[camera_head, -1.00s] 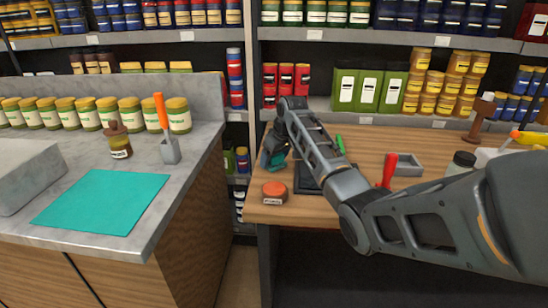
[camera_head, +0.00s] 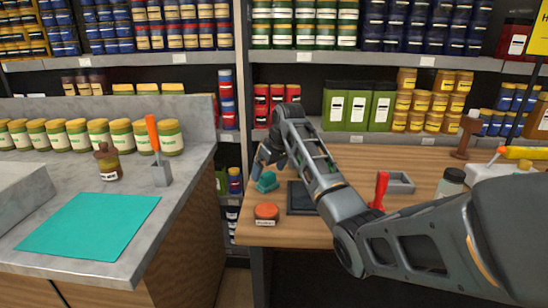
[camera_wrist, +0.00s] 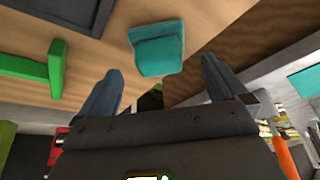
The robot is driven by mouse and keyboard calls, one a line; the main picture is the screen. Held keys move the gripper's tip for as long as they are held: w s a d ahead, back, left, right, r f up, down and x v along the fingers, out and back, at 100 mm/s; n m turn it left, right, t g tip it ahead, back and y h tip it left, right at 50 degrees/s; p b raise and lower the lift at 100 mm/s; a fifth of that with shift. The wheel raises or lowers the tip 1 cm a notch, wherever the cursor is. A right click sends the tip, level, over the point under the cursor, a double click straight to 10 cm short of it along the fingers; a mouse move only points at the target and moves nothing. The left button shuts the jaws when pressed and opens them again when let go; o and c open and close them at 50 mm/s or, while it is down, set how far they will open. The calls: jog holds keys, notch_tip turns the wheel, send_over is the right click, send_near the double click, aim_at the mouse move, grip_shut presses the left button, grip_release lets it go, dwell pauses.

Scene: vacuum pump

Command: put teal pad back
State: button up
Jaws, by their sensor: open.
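A small teal block-like pad (camera_head: 266,182) rests on the wooden table near its left edge, behind the orange-red round tin. In the wrist view the teal pad (camera_wrist: 157,48) lies ahead of and between my spread fingertips, with a visible gap to both. My gripper (camera_head: 260,166) hangs above and just behind it in the head view; its open fingers also show in the wrist view (camera_wrist: 162,68), empty. A flat teal mat (camera_head: 88,226) lies on the grey counter at the left.
The orange-red tin (camera_head: 266,213) and a dark tray (camera_head: 302,199) sit close to the pad. A red-handled tool (camera_head: 380,188) and a grey bin (camera_head: 400,183) stand to the right. A green object (camera_wrist: 30,68) lies left in the wrist view. A gap separates counter and table.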

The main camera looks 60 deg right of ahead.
jog(key=v, duration=0.7)
jog(key=shift+r, duration=0.25)
jog(key=shift+s+f, duration=0.1)
